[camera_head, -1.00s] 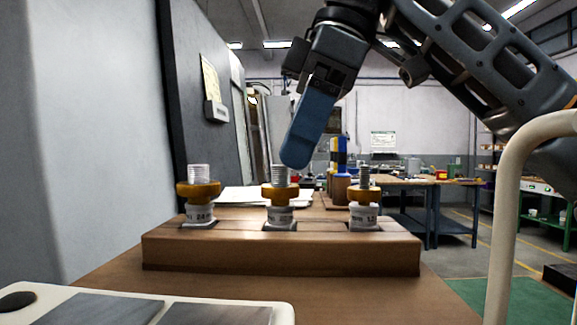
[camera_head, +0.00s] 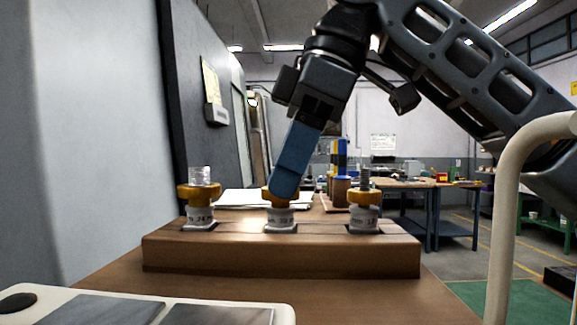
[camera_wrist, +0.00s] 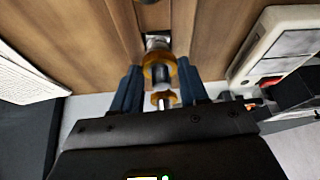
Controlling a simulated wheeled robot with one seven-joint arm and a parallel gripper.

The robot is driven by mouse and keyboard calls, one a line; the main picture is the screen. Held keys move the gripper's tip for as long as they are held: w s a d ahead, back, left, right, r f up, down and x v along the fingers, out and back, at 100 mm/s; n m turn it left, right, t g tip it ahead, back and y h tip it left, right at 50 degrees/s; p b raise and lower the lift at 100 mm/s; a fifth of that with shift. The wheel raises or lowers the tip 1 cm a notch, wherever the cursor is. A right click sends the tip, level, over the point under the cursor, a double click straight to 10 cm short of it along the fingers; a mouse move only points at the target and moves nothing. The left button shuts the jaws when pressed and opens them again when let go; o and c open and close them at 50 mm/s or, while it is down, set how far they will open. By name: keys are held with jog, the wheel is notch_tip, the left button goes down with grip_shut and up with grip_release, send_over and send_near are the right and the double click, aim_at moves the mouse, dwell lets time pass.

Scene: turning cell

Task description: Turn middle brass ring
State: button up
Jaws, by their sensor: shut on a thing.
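The middle brass ring (camera_head: 267,195) sits on a threaded post in a white labelled collar (camera_head: 281,218), on a wooden block (camera_head: 280,255). My gripper (camera_head: 285,192) reaches down from the upper right, tilted, with its blue fingers over this ring, hiding the post top and part of the ring. In the wrist view, the fingers (camera_wrist: 160,72) stand on either side of the middle ring (camera_wrist: 158,62) and are shut on it. A left brass ring (camera_head: 198,191) and a right brass ring (camera_head: 363,198) sit on their own posts, apart from my gripper.
White papers (camera_head: 235,199) lie behind the block. A brown cylinder (camera_head: 341,190) stands behind the right ring. A pale tray with grey panels (camera_head: 140,305) is at the front left. A cream curved rail (camera_head: 507,220) rises at the right.

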jog(key=shift+c, duration=1.3)
jog(key=m+p, duration=0.1)
jog(key=m, duration=0.1)
jog(key=m+t+p, duration=0.1)
jog(key=m+p, duration=0.1)
jog(key=shift+s+r+t, duration=0.2)
jog(key=shift+t, duration=0.1)
jog(key=m+t+p, duration=0.1)
jog(key=m+p, duration=0.1)
jog(key=shift+m+h, duration=0.3)
jog(key=shift+m, duration=0.1)
jog(key=shift+s+f+m+p, duration=0.1)
jog(key=shift+m+p, duration=0.3)
jog(key=shift+m, duration=0.1)
jog(key=o, duration=1.1)
jog(key=shift+c, duration=0.2)
